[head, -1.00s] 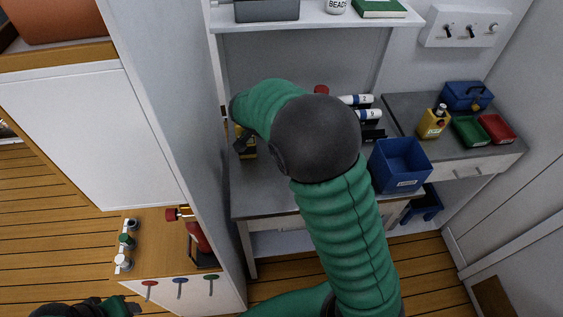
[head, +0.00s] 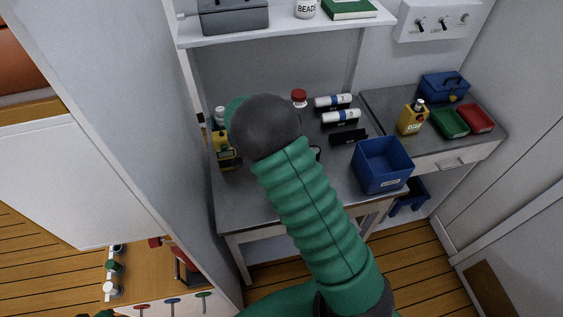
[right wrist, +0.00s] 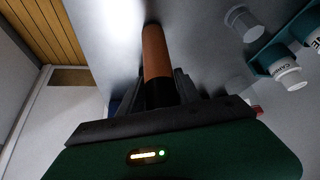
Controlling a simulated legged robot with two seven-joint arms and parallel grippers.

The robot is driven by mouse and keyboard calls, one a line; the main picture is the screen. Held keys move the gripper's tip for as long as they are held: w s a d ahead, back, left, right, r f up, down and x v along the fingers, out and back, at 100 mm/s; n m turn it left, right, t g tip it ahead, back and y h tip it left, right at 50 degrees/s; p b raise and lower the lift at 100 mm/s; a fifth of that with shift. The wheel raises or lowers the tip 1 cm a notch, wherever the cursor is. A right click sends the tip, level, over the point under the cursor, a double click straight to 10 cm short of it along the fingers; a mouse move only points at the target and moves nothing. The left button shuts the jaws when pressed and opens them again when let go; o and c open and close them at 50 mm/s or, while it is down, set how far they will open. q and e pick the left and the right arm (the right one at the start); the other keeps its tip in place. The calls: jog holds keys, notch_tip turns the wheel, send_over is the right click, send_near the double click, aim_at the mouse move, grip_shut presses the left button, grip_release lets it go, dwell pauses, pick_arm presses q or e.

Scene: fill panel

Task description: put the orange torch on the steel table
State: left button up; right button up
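The orange torch (right wrist: 155,52) shows in the right wrist view as an orange cylinder with a black lower part. My right gripper (right wrist: 166,82) has its dark fingers on both sides of the black part and is shut on it. The torch stands out beyond the fingertips, over a grey surface; I cannot tell whether it touches it. The steel table (head: 240,205) is the grey-topped bench in the head view. My right arm reaches over it and hides the right gripper and torch there. My left gripper is not in view.
On the table are a yellow-black item (head: 226,152), a red-capped container (head: 299,98), white rolls (head: 340,117) and an open blue bin (head: 381,168). A shelf (head: 290,27) hangs above. A grey partition (head: 130,110) borders the left. The front left tabletop is clear.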

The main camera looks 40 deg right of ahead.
jog(key=o, duration=0.3)
jog(key=shift+s+d, duration=0.15)
jog(key=shift+d, duration=0.15)
jog(key=s+a+f+b+v, duration=0.1)
jog(key=v, duration=1.1)
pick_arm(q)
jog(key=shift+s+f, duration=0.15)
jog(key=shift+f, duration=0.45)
pick_arm(e)
jog(key=s+a+f+n+t+y, duration=0.1)
jog(key=s+a+f+n+y, duration=0.1)
jog(key=s+a+n, duration=0.4)
jog(key=s+a+f+n+t+y, duration=0.2)
jog(key=s+a+n+y, duration=0.2)
jog(key=a+n, duration=0.4)
jog(key=s+n, duration=0.1)
jog(key=n, duration=0.4)
jog(key=shift+s+a+f, duration=0.25)
jog(key=shift+s+a, duration=0.1)
jog(key=shift+s, duration=0.05)
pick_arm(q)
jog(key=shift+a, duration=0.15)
pick_arm(e)
jog(key=shift+a, duration=0.1)
